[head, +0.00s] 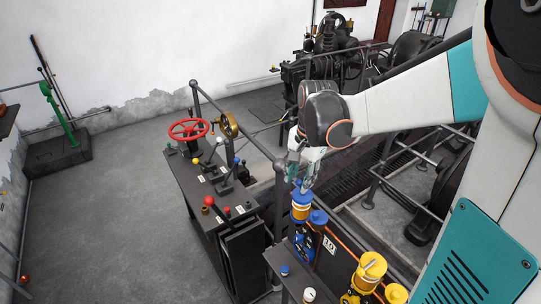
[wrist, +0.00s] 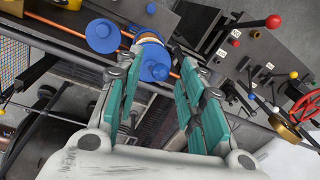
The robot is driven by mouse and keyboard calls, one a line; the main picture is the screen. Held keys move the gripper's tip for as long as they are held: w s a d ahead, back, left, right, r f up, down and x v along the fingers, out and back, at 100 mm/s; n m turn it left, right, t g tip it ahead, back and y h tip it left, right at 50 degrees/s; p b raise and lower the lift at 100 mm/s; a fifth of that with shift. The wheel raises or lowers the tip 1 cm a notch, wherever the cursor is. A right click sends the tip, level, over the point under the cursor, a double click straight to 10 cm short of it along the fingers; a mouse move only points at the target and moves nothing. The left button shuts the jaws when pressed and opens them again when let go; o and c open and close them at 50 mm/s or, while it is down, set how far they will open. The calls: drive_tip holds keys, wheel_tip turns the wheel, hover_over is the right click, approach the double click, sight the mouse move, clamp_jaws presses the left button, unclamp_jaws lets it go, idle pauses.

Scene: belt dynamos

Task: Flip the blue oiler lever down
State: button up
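The blue oiler (head: 301,212), with an amber glass cup and blue cap, stands on the machine rail in the head view. Its blue parts also show in the wrist view (wrist: 155,71), just beyond my fingertips. I cannot clearly make out its lever or which way it points, as my fingers cover part of the top in the head view. My gripper (head: 303,182) is right above the oiler, pointing down.
A second blue cap (head: 318,217) sits close beside the oiler. A yellow oiler (head: 370,272) stands nearer, at lower right. A control desk (head: 205,190) with a red handwheel (head: 189,129) and ball-topped levers is to the left. Dark railings stand behind. The floor at left is open.

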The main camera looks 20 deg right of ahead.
sight(297, 196)
drive_tip(key=shift+w+f, duration=0.15)
drive_tip(key=shift+f, duration=1.15)
drive_tip(key=shift+c, duration=0.5)
clamp_jaws()
drive_tip(key=shift+a, duration=0.1)
drive_tip(key=h+b, duration=0.1)
drive_tip(key=h, duration=0.1)
drive_tip(key=a+f+t+h+b, duration=0.1)
drive_tip(key=shift+a+h+b, duration=0.3)
drive_tip(key=shift+h+b, duration=0.1)
drive_tip(key=h+b, duration=0.2)
drive_tip(key=f+h+b, duration=0.1)
drive_tip(key=shift+s+a+t+h, duration=0.3)
drive_tip(key=shift+a, duration=0.1)
